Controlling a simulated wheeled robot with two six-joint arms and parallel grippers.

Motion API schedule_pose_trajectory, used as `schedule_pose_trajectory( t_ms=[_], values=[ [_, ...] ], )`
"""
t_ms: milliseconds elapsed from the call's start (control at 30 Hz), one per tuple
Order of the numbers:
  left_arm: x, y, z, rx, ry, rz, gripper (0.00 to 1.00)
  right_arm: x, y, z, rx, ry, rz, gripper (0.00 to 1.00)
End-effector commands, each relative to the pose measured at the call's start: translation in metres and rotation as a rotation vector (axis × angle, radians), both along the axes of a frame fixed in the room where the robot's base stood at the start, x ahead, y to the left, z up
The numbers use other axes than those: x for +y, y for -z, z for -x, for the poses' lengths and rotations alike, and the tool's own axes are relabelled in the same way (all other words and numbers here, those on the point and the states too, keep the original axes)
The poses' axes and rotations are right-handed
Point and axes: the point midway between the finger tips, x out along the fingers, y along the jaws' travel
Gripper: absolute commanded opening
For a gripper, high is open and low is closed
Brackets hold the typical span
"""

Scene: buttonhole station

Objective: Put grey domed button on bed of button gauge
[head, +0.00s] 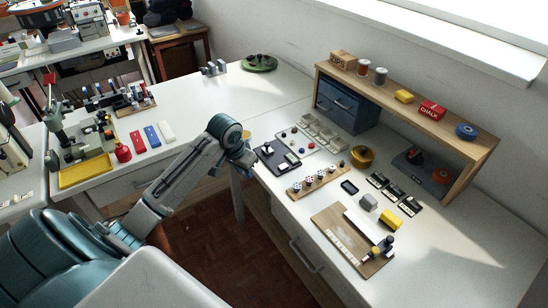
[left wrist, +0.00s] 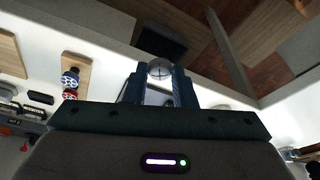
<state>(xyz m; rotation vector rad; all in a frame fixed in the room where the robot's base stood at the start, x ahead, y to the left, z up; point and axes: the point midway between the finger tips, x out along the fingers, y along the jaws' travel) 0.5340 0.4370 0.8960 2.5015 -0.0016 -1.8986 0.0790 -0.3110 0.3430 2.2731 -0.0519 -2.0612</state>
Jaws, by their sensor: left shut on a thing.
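My left gripper (head: 247,166) hangs just left of a dark flat device with a pale window, which looks like the button gauge (head: 277,159), near the table's front edge. In the left wrist view its two fingers (left wrist: 158,82) are shut on a small round pale grey thing, which looks like the grey domed button (left wrist: 160,70). Whether the button touches the gauge cannot be told. My right gripper is in neither view.
A pale tray (head: 283,137) with small coloured buttons lies behind the gauge. A blue drawer box (head: 345,105) sits under the wooden shelf (head: 408,95).

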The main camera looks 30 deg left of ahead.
Motion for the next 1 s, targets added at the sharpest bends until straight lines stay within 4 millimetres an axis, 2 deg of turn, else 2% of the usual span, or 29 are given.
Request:
schedule_pose_trajectory(
  t_ms=[300, 533, 633, 800, 1000],
  values=[
    [-0.008, 0.003, -0.082, -0.002, -0.001, 0.007, 0.03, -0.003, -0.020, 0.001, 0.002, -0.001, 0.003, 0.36],
    [-0.011, 0.009, -0.132, 0.000, 0.001, 0.004, 0.03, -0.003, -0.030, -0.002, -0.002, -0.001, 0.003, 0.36],
    [-0.011, 0.011, -0.144, 0.000, -0.001, 0.003, 0.03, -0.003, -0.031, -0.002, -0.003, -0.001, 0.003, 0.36],
    [-0.012, 0.016, -0.151, 0.001, 0.001, 0.001, 0.03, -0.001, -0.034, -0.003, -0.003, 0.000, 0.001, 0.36],
    [-0.012, 0.042, -0.150, 0.004, 0.000, 0.002, 0.03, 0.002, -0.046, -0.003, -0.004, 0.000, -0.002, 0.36]
  ],
)
